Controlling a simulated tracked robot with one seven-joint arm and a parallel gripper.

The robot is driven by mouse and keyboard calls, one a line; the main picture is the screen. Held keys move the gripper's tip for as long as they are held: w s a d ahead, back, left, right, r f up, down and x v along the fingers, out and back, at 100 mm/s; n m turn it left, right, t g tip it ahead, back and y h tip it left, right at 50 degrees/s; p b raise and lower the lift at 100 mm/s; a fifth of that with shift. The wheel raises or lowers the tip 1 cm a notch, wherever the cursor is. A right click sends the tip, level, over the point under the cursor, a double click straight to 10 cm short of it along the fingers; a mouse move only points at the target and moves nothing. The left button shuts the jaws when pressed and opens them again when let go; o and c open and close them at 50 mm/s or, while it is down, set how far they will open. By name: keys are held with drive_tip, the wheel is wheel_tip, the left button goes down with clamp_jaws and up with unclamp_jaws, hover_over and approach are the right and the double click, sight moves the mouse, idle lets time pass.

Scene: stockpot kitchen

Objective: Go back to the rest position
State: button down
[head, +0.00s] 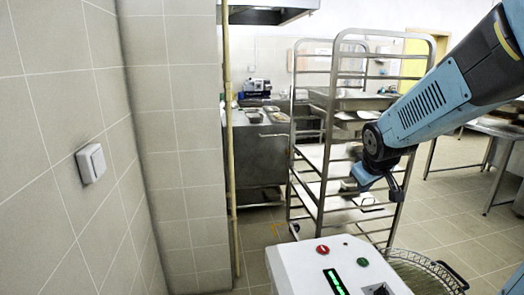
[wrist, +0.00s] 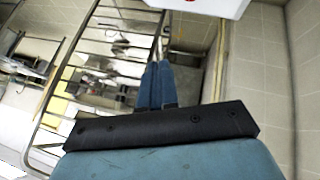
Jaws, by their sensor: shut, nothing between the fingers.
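My gripper (wrist: 155,68) shows in the wrist view as two blue fingers lying together, with nothing between them. In the head view my arm comes in from the upper right, and its end hangs in front of the metal rack trolley (head: 326,150). Whether the arm end touches the rack cannot be told from this angle. The rack also shows at the left of the wrist view, tilted. No object is held.
A tiled wall with a white switch (head: 91,163) is close on the left, ending in a tiled pillar (head: 180,130). A yellow pipe (head: 231,170) runs down beside it. A steel counter (head: 258,150) stands behind. Open tiled floor (head: 450,225) lies right of the rack.

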drive_tip(key=s+a+r+m, duration=0.2)
drive_tip(key=s+r, duration=0.1)
drive_tip(key=s, duration=0.6)
drive_tip(key=s+a+r+m+g+y, duration=0.1)
drive_tip(key=s+r+m, duration=0.1)
drive_tip(key=s, duration=0.8)
drive_tip(key=shift+s+a+r+m, duration=0.2)
drive_tip(key=shift+a+r+m, duration=0.15)
drive_tip(key=shift+r, duration=0.55)
